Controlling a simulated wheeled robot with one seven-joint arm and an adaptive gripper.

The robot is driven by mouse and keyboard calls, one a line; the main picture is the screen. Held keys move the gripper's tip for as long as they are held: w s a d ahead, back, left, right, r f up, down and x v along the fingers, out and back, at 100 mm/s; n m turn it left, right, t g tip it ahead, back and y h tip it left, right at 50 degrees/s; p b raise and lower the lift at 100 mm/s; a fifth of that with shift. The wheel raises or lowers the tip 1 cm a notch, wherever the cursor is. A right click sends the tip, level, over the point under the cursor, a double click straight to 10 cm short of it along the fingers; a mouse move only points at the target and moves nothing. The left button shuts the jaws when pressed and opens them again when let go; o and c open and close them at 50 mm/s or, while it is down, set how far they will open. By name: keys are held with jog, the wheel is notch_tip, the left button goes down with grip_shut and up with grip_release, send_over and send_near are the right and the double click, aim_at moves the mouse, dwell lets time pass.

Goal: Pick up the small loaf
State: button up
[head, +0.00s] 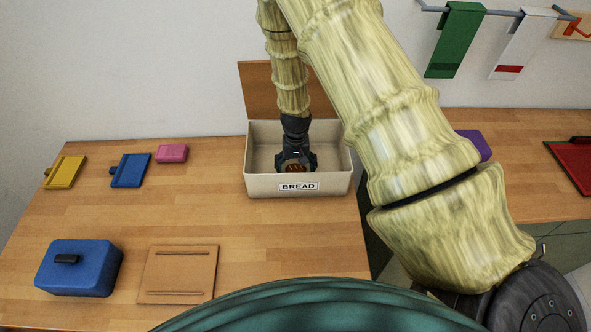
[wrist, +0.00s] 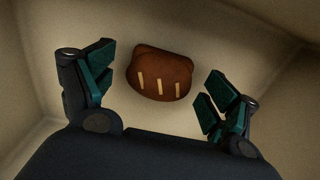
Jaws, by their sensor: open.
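The small loaf (wrist: 160,76) is brown with several pale score marks on top. It lies on the floor of the bread bin (head: 258,176), a cream box labelled BREAD with its brown lid standing up at the back. My gripper (head: 296,168) is down inside the bin, above the loaf. In the wrist view my gripper (wrist: 158,95) is open, with one finger on each side of the loaf and clear gaps between. In the head view a bit of the loaf (head: 295,168) shows between the fingers; the rest is hidden.
The bin's walls stand close around my gripper. On the wooden counter (head: 210,225) are a blue box (head: 85,272), a brown board (head: 178,274), a pink block (head: 172,153), and blue (head: 130,170) and yellow (head: 66,172) items. Cloths hang from a rail at the upper right.

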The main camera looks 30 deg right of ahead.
jog(key=shift+f, duration=0.1)
jog(key=c, duration=1.1)
